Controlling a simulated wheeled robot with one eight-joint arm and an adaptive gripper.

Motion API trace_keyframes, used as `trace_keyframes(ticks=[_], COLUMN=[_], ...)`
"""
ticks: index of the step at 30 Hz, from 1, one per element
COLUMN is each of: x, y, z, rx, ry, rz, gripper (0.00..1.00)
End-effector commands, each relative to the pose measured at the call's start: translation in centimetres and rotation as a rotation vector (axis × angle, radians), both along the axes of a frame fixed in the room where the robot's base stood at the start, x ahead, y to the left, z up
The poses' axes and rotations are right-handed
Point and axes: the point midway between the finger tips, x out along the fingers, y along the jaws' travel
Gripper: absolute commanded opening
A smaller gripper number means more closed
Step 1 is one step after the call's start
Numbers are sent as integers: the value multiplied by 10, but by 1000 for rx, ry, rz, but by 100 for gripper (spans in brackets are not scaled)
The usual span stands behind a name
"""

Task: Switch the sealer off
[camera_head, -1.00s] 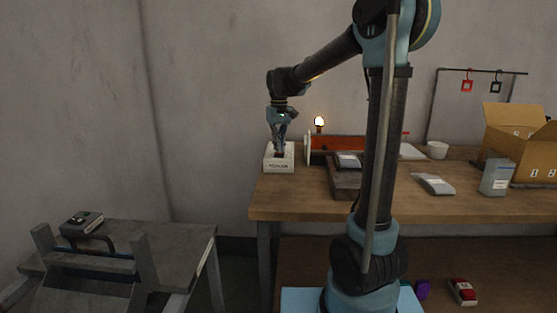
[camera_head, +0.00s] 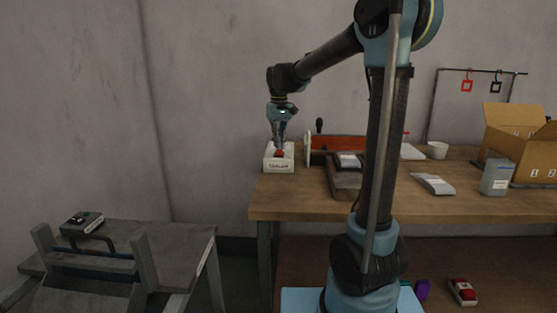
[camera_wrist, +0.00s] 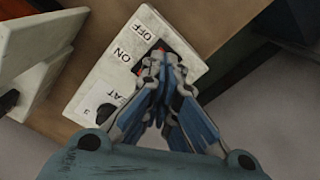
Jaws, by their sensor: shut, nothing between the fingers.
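The sealer's white control box (camera_head: 278,164) sits at the left end of the workbench. In the wrist view the box (camera_wrist: 108,92) shows OFF and ON labels, a black knob by a partly covered label, and a red and black switch (camera_wrist: 166,47). My gripper (camera_head: 279,148) is shut and empty, its fingertips pointing down at the switch. In the wrist view the fingertips (camera_wrist: 158,62) hide part of the switch, and I cannot tell whether they touch it. The sealer's red body (camera_head: 338,143) lies to the right. Its lamp (camera_head: 319,125) is dark.
A white upright plate (camera_head: 308,148) stands between the box and the sealer body. Pouches (camera_head: 434,184), a grey packet (camera_head: 494,178) and an open carton (camera_head: 519,145) are to the right. A lower grey table (camera_head: 180,240) stands at the left.

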Motion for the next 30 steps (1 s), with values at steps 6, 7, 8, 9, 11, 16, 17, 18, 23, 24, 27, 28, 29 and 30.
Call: trace_keyframes(ticks=[6, 7, 8, 9, 11, 16, 17, 18, 23, 24, 27, 28, 29, 30], x=[0, 0, 0, 0, 0, 0, 0, 0, 0, 0, 0, 0, 0, 0], y=[0, 0, 0, 0, 0, 0, 0, 0, 0, 0, 0, 0, 0, 0], z=[15, 17, 18, 21, 25, 35, 37, 40, 48, 49, 51, 51, 51, 51], rx=[0, 0, 0, 0, 0, 0, 0, 0, 0, 0, 0, 0, 0, 0], ry=[0, 0, 0, 0, 0, 0, 0, 0, 0, 0, 0, 0, 0, 0], rz=[0, 0, 0, 0, 0, 0, 0, 0, 0, 0, 0, 0, 0, 0], gripper=[0, 0, 0, 0, 0, 0, 0, 0, 0, 0, 0, 0, 0, 0])
